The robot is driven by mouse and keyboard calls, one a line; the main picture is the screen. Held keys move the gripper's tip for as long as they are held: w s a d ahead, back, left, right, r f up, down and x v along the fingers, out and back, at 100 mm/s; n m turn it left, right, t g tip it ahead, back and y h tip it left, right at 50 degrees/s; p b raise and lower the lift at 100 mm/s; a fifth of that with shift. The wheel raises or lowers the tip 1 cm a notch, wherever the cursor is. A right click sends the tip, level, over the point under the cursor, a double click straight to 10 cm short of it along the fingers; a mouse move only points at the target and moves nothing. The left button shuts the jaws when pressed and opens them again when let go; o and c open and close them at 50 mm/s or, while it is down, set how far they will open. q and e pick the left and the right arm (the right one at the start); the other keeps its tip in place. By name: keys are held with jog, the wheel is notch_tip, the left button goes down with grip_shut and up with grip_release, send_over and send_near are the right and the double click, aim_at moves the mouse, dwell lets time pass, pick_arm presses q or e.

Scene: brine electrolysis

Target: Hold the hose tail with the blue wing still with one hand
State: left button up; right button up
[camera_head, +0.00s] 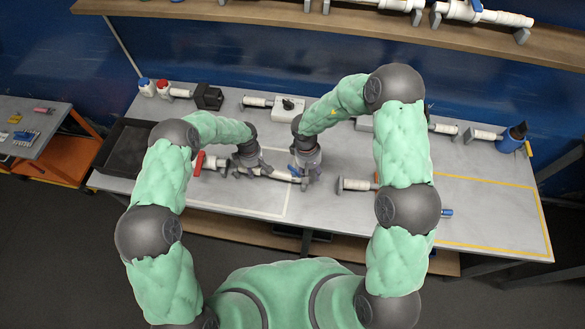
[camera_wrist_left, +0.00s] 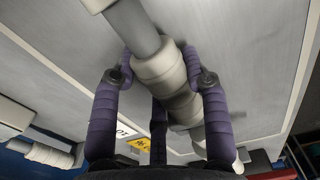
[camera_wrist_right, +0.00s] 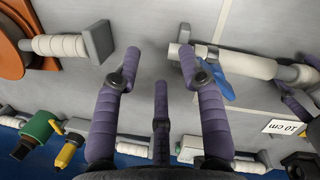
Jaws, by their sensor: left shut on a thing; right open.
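A white hose assembly lies across the bench between my two grippers, with a red part (camera_head: 198,163) at its left end and a blue wing (camera_head: 294,171) toward its right. My left gripper (camera_head: 254,172) is shut on the assembly's pale ribbed part (camera_wrist_left: 165,68), which runs between its fingers in the left wrist view. My right gripper (camera_head: 304,184) is open beside the blue wing. In the right wrist view, the blue wing (camera_wrist_right: 240,65) and the pale hose tail (camera_wrist_right: 186,50) lie at the right finger, and the space between the fingers is empty.
Another hose piece (camera_head: 355,184) lies right of my right gripper. A black tray (camera_head: 112,158) is at the left end. Bottles, a black box (camera_head: 208,96) and a white device (camera_head: 289,109) line the back. The yellow-outlined area (camera_head: 490,213) at right is mostly clear.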

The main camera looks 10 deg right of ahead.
jog(key=m, duration=0.1)
jog(key=r+m, duration=0.1)
jog(key=m, duration=0.1)
jog(key=a+m, duration=0.1)
jog(key=m, duration=0.1)
jog(key=shift+w+r, duration=0.3)
jog(key=m, duration=0.3)
jog(key=m+t+y, duration=0.1)
jog(key=m+t, duration=0.1)
jog(key=m, duration=2.2)
send_near(294, 171)
jog(key=shift+w+d+f, duration=0.1)
jog(key=shift+f, duration=2.2)
jog(key=shift+w+d+f, duration=0.1)
jog(key=shift+f, duration=2.25)
grip_shut()
